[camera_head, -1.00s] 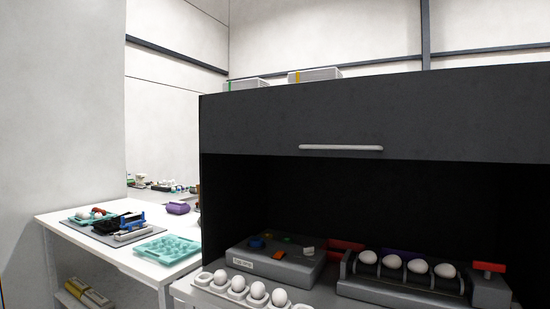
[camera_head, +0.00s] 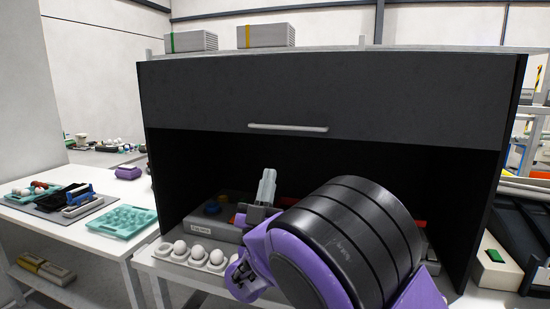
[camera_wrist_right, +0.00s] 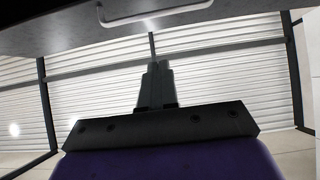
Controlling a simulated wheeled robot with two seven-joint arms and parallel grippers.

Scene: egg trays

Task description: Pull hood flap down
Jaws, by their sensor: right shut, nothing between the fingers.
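The hood flap (camera_head: 330,95) is a wide dark grey panel across the top front of a black hood. Its pale bar handle (camera_head: 288,128) runs level near the flap's lower edge. In the right wrist view the flap's handle (camera_wrist_right: 155,14) shows at the top, beyond the fingertips. My right gripper (camera_head: 267,185) points upward in front of the hood opening, below and a little left of the handle, apart from it. Its fingers (camera_wrist_right: 155,75) are shut with nothing between them. My left gripper is not in view.
White eggs (camera_head: 198,253) sit in a holder at the hood's front left. A grey device (camera_head: 215,228) stands inside the hood. Two grey boxes (camera_head: 265,36) rest on top. A side table with a teal tray (camera_head: 122,221) stands at left. Racks stand at right.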

